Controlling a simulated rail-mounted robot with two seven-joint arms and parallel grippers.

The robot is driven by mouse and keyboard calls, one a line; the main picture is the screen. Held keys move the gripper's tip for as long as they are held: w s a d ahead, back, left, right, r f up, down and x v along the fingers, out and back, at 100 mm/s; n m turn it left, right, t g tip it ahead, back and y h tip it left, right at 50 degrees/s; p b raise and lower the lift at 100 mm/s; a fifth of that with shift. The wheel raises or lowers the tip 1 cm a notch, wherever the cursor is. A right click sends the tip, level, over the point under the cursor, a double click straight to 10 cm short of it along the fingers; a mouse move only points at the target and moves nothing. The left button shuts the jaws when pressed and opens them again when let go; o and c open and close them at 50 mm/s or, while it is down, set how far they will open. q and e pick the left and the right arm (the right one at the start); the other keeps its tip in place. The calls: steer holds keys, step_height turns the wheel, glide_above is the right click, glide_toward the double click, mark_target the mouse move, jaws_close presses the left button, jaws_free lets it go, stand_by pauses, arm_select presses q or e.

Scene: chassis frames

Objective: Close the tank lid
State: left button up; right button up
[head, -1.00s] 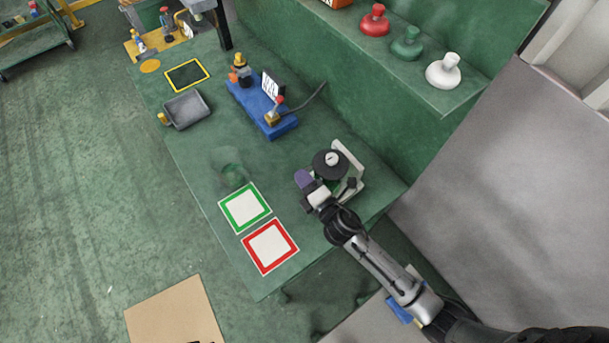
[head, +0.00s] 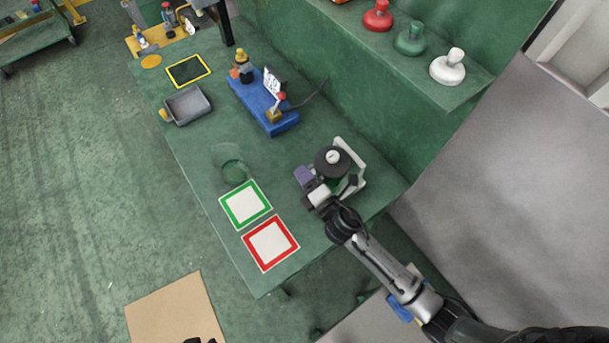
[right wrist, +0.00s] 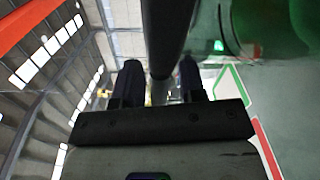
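The tank lid, a black disc (head: 333,161) with a pale centre, shows at the right of the green table in the head view, by a white bracket (head: 359,170). My right gripper (head: 304,178), with purple fingers, is just left of the disc. In the right wrist view its two fingers (right wrist: 160,84) stand apart, with a dark bar, perhaps the lid edge-on, reaching toward the gap; I cannot tell if they touch it. Clear green tank-like glass (right wrist: 238,25) is right of the bar. A black bit at the head view's bottom edge may be my left gripper.
A green-framed square (head: 245,204) and a red-framed square (head: 270,243) lie on the table left of my right arm. A clear round vessel (head: 232,168) stands near them. A blue fixture (head: 262,108) and a grey tray (head: 188,105) are farther back.

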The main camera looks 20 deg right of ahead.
steer(key=b+v, duration=0.1)
steer(key=v, duration=1.3)
steer(key=shift+b, duration=0.3)
steer(key=shift+w, duration=0.15)
